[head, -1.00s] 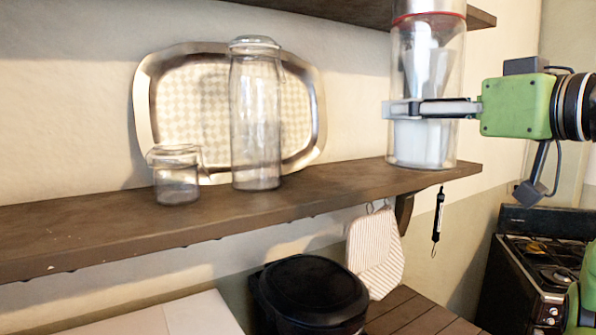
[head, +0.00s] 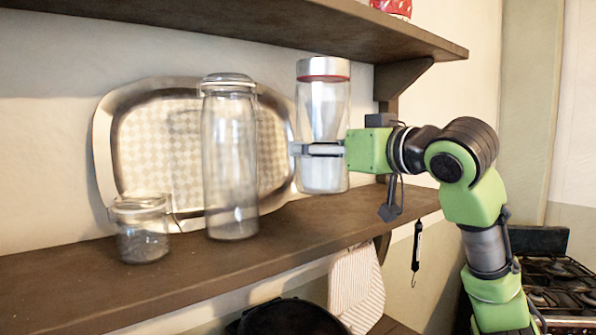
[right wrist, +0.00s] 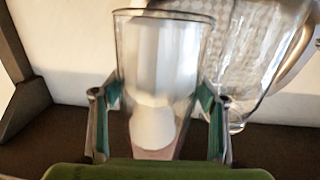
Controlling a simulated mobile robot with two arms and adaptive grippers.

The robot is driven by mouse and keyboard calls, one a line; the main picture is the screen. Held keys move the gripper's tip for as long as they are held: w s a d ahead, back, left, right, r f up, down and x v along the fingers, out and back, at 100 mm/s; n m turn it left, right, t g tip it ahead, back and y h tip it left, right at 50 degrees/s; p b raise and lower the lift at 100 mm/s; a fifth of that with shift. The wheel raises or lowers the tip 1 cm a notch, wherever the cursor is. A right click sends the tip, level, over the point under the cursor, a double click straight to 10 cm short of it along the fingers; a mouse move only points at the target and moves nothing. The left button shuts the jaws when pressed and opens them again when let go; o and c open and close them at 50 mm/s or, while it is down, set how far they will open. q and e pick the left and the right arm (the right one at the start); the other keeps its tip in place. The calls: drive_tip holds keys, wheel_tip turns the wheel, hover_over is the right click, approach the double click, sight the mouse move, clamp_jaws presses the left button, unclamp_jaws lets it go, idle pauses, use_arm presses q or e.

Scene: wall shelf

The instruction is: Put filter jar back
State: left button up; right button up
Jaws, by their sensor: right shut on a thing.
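The filter jar (head: 322,108) is a tall clear jar with a silver lid and red ring, with white contents inside. It stands upright at the middle shelf (head: 300,232), right of the tall clear jar (head: 230,160). I cannot tell whether its base touches the wood. My right gripper (head: 318,149) is shut around its middle, coming from the right. In the right wrist view the filter jar (right wrist: 163,75) sits between both fingers of the gripper (right wrist: 157,98). My left gripper is not in view.
A small clear jar (head: 142,240) stands at the left. A silver tray (head: 112,150) leans on the wall behind the jars. The upper shelf (head: 250,25) and its bracket (head: 405,78) are above and behind. The shelf's front and right end are clear.

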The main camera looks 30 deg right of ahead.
drive_tip(key=w+p, duration=0.2)
drive_tip(key=w, duration=0.5)
drive_tip(key=shift+s+a+f, duration=0.1)
drive_tip(key=shift+a+f, duration=0.05)
drive_tip(key=shift+f, duration=1.35)
drive_tip(key=shift+s+a+f, duration=0.1)
drive_tip(key=shift+a+f, duration=0.05)
drive_tip(key=shift+f, duration=1.45)
use_arm(q)
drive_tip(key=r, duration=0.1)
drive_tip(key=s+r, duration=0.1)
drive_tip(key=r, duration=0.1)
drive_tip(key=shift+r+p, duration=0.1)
drive_tip(key=shift+p, duration=0.2)
use_arm(e)
drive_tip(key=shift+w+f, duration=0.15)
drive_tip(key=shift+f, duration=0.05)
drive_tip(key=o, duration=2.2)
drive_tip(key=shift+f, duration=0.15)
